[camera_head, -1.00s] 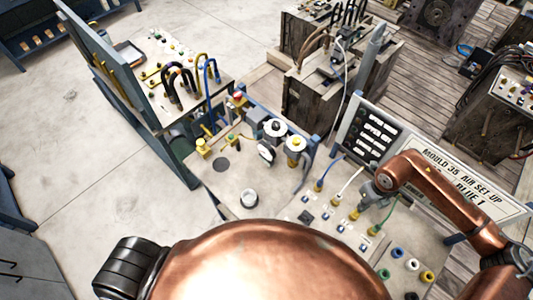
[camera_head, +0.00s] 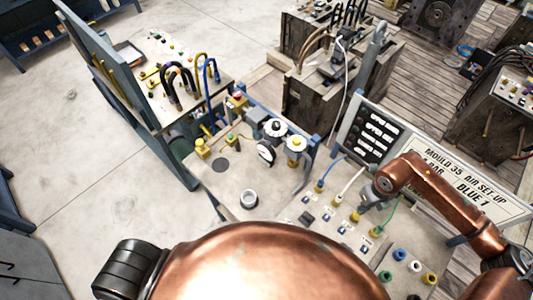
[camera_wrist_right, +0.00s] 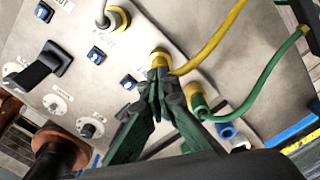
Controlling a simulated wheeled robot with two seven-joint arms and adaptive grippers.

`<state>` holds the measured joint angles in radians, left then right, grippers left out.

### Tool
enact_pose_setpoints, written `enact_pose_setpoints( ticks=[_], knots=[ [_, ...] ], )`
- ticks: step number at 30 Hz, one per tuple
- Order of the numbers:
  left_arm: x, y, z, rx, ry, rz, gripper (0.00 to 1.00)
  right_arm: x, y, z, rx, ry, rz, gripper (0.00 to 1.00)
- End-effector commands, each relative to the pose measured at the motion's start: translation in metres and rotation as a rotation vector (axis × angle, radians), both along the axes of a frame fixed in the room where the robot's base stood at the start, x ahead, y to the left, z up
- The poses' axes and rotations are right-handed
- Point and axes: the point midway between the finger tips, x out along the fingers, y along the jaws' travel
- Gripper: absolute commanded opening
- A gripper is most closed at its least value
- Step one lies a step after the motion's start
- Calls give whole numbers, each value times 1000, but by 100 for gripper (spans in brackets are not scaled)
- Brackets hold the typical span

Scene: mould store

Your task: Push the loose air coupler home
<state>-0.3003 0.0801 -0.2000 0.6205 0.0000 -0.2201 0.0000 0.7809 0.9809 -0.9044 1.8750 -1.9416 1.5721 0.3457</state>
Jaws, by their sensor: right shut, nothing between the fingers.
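My right gripper (camera_wrist_right: 160,78) is shut and empty, its green fingertips together right at the yellow coupler (camera_wrist_right: 159,56). I cannot tell whether they touch it. A yellow hose (camera_wrist_right: 215,45) runs from that coupler. In the head view the right gripper (camera_head: 364,200) is over the row of couplers on the sloping panel. The blue coupler (camera_head: 319,187), white coupler (camera_head: 337,200) and green coupler (camera_head: 376,231) sit in the same row, each with a hose. The yellow coupler (camera_head: 355,215) is between white and green. How deep each one sits is too small to tell. My left gripper is out of view.
A sign (camera_head: 470,178) reading "MOULD 35 AIR SET-UP" stands behind the panel (camera_head: 325,233). Coloured ports (camera_head: 398,254) lie at its front right. A black lever (camera_wrist_right: 40,65) and knobs are near the gripper. A dial gauge (camera_head: 265,152) stands left of the panel.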

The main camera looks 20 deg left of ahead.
Motion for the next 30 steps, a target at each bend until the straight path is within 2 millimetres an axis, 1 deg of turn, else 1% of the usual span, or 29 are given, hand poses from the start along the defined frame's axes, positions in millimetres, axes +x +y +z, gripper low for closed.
enact_pose_setpoints(
  ticks=[5,8,30],
  knots=[
    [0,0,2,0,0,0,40,0,0,3,0,0,0,0],
    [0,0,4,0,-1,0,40,0,0,8,1,-1,0,0],
    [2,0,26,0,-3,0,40,1,0,58,0,-1,0,0]
  ],
)
